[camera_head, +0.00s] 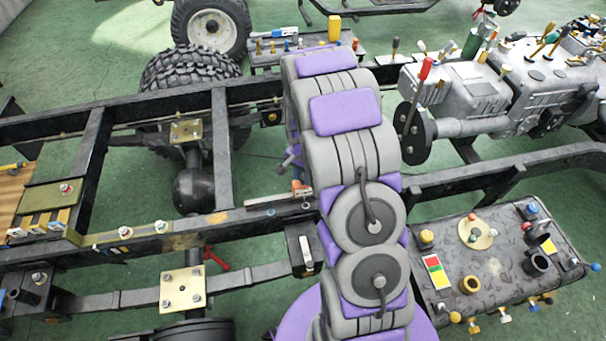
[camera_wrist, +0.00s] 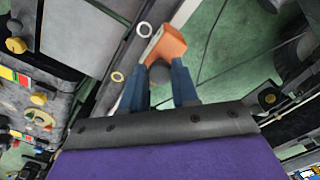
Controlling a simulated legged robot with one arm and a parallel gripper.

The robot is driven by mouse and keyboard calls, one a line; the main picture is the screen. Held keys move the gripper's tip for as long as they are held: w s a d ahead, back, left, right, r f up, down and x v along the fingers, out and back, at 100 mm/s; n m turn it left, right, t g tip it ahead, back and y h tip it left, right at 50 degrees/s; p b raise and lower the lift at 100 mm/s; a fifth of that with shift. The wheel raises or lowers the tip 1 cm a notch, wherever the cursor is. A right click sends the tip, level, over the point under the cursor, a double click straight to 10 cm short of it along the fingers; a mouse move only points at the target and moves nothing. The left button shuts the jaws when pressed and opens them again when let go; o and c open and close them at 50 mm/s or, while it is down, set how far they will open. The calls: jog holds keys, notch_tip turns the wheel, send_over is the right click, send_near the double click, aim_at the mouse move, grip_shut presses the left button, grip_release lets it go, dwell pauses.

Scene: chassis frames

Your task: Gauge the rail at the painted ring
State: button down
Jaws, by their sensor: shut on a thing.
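My gripper (camera_wrist: 160,88) has blue fingers and is shut on a gauge with an orange block (camera_wrist: 168,44) and a dark grey round part between the fingers. In the head view the orange block (camera_head: 301,188) and a slim silver bar (camera_head: 267,200) show left of my arm, just above the near rail (camera_head: 150,246). My gripper is mostly hidden there. In the wrist view the dark rail (camera_wrist: 124,56) runs left of the gauge. It carries a white ring (camera_wrist: 137,30) and a yellow ring (camera_wrist: 112,77). I cannot tell whether the gauge touches the rail.
A grey engine (camera_head: 470,95) stands at the upper right. A cluttered dark tray (camera_head: 400,250) with knobs and cups is at the lower right. Tyres (camera_head: 190,70) and crossmembers (camera_head: 221,150) lie left of my arm. Green floor shows between the rails.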

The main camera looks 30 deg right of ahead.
jog(key=shift+w, duration=0.1)
jog(key=shift+w+a+r+p, duration=0.1)
jog(key=shift+a+r+p, duration=0.05)
jog(key=shift+a+p, duration=0.2)
jog(key=w+a+p, duration=0.3)
jog(key=a, duration=0.7)
jog(key=shift+a, duration=0.3)
jog(key=c, duration=1.1)
grip_release()
jog(key=shift+w+d, duration=0.1)
jog(key=shift+w, duration=0.05)
jog(key=shift+o, duration=1.3)
jog(key=shift+a, duration=0.2)
